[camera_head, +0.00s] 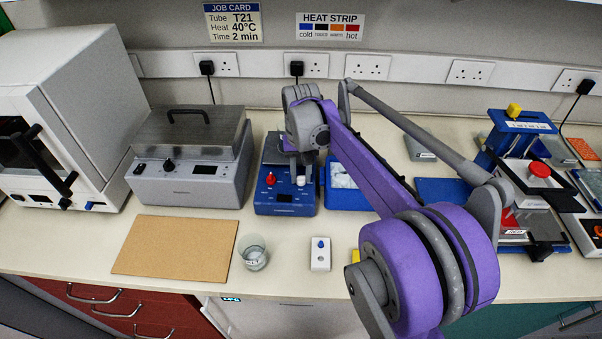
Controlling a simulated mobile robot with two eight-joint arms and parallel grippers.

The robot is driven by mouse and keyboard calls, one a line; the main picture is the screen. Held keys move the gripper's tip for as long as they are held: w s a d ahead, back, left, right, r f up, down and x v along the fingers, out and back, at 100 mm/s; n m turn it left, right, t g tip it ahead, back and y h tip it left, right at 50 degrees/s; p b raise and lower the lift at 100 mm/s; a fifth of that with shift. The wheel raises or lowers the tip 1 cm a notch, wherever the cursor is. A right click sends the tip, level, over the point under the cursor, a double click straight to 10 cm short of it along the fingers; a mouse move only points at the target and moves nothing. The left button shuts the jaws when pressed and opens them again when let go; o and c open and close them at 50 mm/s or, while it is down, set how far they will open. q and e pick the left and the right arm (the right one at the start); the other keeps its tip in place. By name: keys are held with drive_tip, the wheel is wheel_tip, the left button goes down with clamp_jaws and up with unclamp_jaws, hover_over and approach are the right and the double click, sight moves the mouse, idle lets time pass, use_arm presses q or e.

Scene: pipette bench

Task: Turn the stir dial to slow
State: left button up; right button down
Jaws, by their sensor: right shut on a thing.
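The blue bench unit (286,208) stands mid-bench, with a red knob (270,179) at the left of its sloped front and a small display. My right gripper (301,172) comes down from the purple arm onto the right side of that front. It is shut on what appears to be the stir dial (301,181), a pale knob mostly covered by the fingers. The dial's marks are too small and covered to read. My left gripper is not in view.
A grey lidded bath (190,185) stands close at the left of the unit, and a blue box (345,198) with white contents close at its right. A cork mat (175,246), a glass beaker (253,259) and a white switch box (320,262) lie in front. My purple arm crosses the right half.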

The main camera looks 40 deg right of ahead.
sight(302, 177)
drive_tip(key=shift+m, duration=0.5)
idle(0.3)
drive_tip(key=c, duration=0.6)
unclamp_jaws()
drive_tip(key=shift+r, duration=0.1)
wheel_tip(302, 177, up, 11)
drive_tip(key=shift+f+p, duration=0.2)
drive_tip(key=shift+p, duration=0.15)
drive_tip(key=shift+s, duration=0.1)
